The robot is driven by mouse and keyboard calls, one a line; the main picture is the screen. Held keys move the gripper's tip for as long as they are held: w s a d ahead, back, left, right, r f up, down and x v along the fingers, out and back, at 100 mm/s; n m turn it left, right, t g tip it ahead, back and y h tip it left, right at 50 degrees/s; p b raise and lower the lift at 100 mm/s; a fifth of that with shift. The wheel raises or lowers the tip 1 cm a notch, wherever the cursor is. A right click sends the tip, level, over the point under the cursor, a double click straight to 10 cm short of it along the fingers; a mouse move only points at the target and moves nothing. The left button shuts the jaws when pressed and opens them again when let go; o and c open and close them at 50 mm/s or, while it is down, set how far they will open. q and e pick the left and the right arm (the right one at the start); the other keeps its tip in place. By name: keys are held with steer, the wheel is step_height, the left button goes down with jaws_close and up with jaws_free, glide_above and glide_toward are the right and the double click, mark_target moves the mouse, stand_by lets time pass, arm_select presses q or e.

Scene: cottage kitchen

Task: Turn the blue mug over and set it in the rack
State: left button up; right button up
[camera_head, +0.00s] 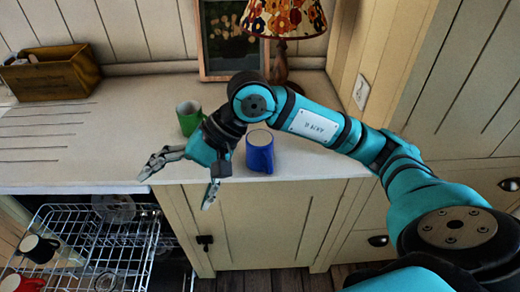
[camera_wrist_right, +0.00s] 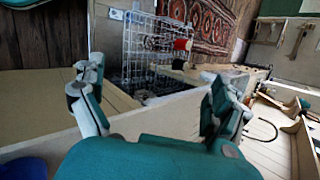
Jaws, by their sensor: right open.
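The blue mug (camera_head: 262,157) stands on the counter near its front edge, its handle towards me. Its top shows as a pale disc; I cannot tell if this is its mouth or its base. A blue patch at the lower left of the wrist view (camera_wrist_right: 22,168) looks like the same mug. My right gripper (camera_head: 180,183) is open and empty, left of the mug and over the counter's front edge. Its spread fingers also show in the wrist view (camera_wrist_right: 158,100). The wire rack (camera_head: 150,238) is pulled out at the lower left. My left gripper is not in view.
A green mug (camera_head: 188,117) stands on the counter close behind my right gripper. The rack holds a black mug (camera_head: 38,248), a red mug (camera_head: 22,284) and clear glasses (camera_head: 113,208). A lamp (camera_head: 283,20), a frame and a wooden crate (camera_head: 50,75) stand at the back.

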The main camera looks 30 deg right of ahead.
steer(key=w+d+n+t+h, duration=0.1)
steer(key=w+d+h, duration=0.1)
steer(key=d+h, duration=0.35)
steer(key=w+d+t+h, duration=0.1)
steer(key=w+d+h, duration=0.15)
steer(key=d, duration=0.55)
steer(key=h, duration=0.3)
glide_toward(260, 140)
steer(key=p+x, duration=0.2)
steer(key=x, duration=0.6)
steer(key=shift+d+f, duration=0.2)
steer(key=shift+f, duration=0.15)
steer(key=shift+w+f, duration=0.25)
steer(key=shift+f, duration=0.3)
steer(key=shift+w+d+f+p, duration=0.1)
steer(key=shift+f+p, duration=0.15)
steer(key=shift+p, duration=0.1)
steer(key=p+x, duration=0.1)
steer(key=x, duration=0.2)
steer(key=shift+w+f, duration=0.15)
steer(key=shift+f, duration=0.2)
steer(key=shift+w+d+f+p, duration=0.1)
steer(key=shift+w+f+p, duration=0.15)
steer(key=shift+f, duration=0.2)
steer(key=shift+s, duration=0.1)
steer(key=c, duration=1.4)
steer(key=shift+c, duration=0.7)
